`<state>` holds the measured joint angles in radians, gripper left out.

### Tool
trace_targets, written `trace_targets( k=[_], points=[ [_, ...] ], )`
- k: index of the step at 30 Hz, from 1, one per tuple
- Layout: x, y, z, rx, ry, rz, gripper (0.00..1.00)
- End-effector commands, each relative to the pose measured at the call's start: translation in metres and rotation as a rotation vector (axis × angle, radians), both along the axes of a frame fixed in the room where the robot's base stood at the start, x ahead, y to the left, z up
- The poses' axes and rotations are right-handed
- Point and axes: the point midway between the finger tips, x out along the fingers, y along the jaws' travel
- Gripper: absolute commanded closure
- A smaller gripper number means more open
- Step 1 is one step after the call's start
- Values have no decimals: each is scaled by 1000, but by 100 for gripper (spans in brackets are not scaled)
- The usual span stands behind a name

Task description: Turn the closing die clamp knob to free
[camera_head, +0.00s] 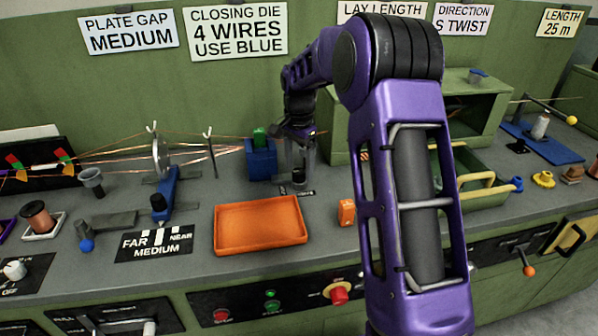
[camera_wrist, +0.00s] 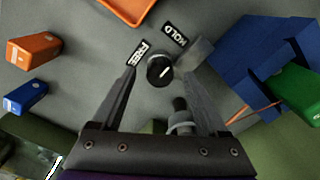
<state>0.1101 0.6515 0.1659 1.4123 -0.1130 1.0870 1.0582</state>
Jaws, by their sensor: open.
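The small black clamp knob (camera_wrist: 160,70) has a white pointer mark slanting to the upper right in the wrist view, on the HOLD side. The FREE label (camera_wrist: 138,52) and the HOLD label (camera_wrist: 174,35) lie just beyond it. In the head view the knob (camera_head: 298,177) stands on the grey bench beside the blue die block (camera_head: 261,162), which holds a green die (camera_head: 260,137). My gripper (camera_wrist: 163,67) is open, its fingers spread to either side of the knob; contact cannot be told. In the head view my gripper (camera_head: 299,160) points down over the knob.
An orange tray (camera_head: 260,245) lies in front of the knob, and a small orange block (camera_head: 346,212) to its right. Copper wires (camera_head: 215,150) run into the die block from the left. Green bins (camera_head: 470,185) stand to the right, partly hidden by my arm.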

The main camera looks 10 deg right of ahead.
Motion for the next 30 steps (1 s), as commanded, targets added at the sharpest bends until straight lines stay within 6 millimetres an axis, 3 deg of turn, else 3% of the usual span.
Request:
trace_targets(
  k=[4,14,26,30],
  points=[
    [0,0,-12,-1,1,0,24],
    [0,0,-14,0,0,0,25],
    [0,0,-14,0,0,0,97],
    [0,0,-14,0,0,1,100]
  ],
)
